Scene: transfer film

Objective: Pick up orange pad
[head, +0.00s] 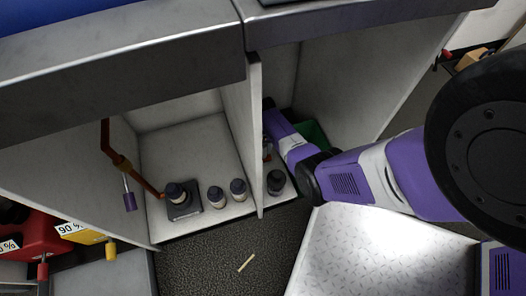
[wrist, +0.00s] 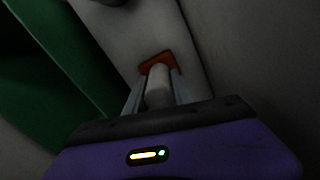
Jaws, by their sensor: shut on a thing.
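The orange pad (wrist: 150,60) shows in the wrist view just beyond my fingertips, against a pale surface. A pale rounded cylinder (wrist: 158,88) stands in front of it, between my fingers, and covers part of the pad. I cannot tell whether the cylinder is joined to the pad or only rests against it. My gripper (wrist: 158,78) is shut on this cylinder, with one finger along each side.
A divider wall (head: 254,140) separates the two compartments. A dark-capped bottle (head: 276,182) stands close to my arm. Left of the divider are two bottles and another on a dark block (head: 183,208). A green bin (head: 312,131) stands behind my arm. A small stick (head: 246,262) lies on the floor.

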